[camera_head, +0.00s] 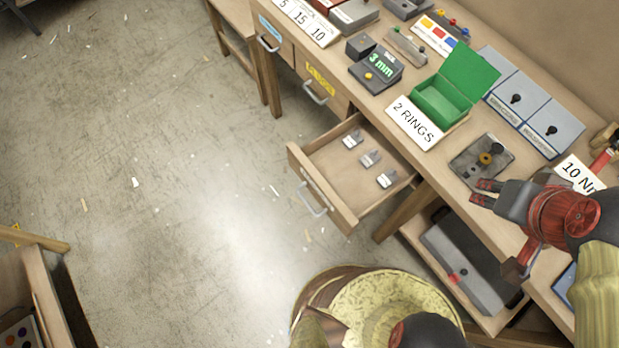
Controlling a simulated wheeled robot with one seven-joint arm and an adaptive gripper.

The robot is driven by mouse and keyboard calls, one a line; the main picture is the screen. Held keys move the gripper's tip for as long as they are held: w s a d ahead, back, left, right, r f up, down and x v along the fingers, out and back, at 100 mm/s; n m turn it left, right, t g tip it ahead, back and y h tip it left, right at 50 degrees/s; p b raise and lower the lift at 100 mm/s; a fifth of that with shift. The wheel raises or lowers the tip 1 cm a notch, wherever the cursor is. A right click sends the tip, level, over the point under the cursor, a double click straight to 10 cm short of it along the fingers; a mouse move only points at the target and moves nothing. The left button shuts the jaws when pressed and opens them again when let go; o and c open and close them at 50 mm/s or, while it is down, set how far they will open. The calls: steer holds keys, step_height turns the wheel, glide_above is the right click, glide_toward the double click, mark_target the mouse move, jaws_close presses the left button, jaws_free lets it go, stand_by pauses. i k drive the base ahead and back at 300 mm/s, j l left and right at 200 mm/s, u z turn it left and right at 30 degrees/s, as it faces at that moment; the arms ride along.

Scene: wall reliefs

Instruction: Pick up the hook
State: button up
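I cannot pick out a clear hook. The open drawer (322,192) holds several small grey metal pieces with pale tags, among them a back one (352,140), a middle one (370,159) and a front one (386,179). They are too small for me to tell whether one is a hook. My gripper (480,193) is at the right, its dark fingers pointing left with a gap between them and nothing visible in it. It appears over the bench's front edge, to the right of the drawer and just below a dark plate (466,168) bearing a yellow-and-black round part.
The wooden bench holds an open green box (440,103), a "2 RINGS" card (413,124), a "3 mm" device (376,70) and two grey-blue panels with black knobs (530,115). A grey case (462,265) sits on the lower shelf. The floor at left is mostly clear.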

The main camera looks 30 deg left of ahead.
mark_target(369, 160)
steer(key=j+u, duration=0.1)
steer(key=u, duration=1.45)
steer(key=l+z, duration=0.3)
steer(key=z, duration=0.2)
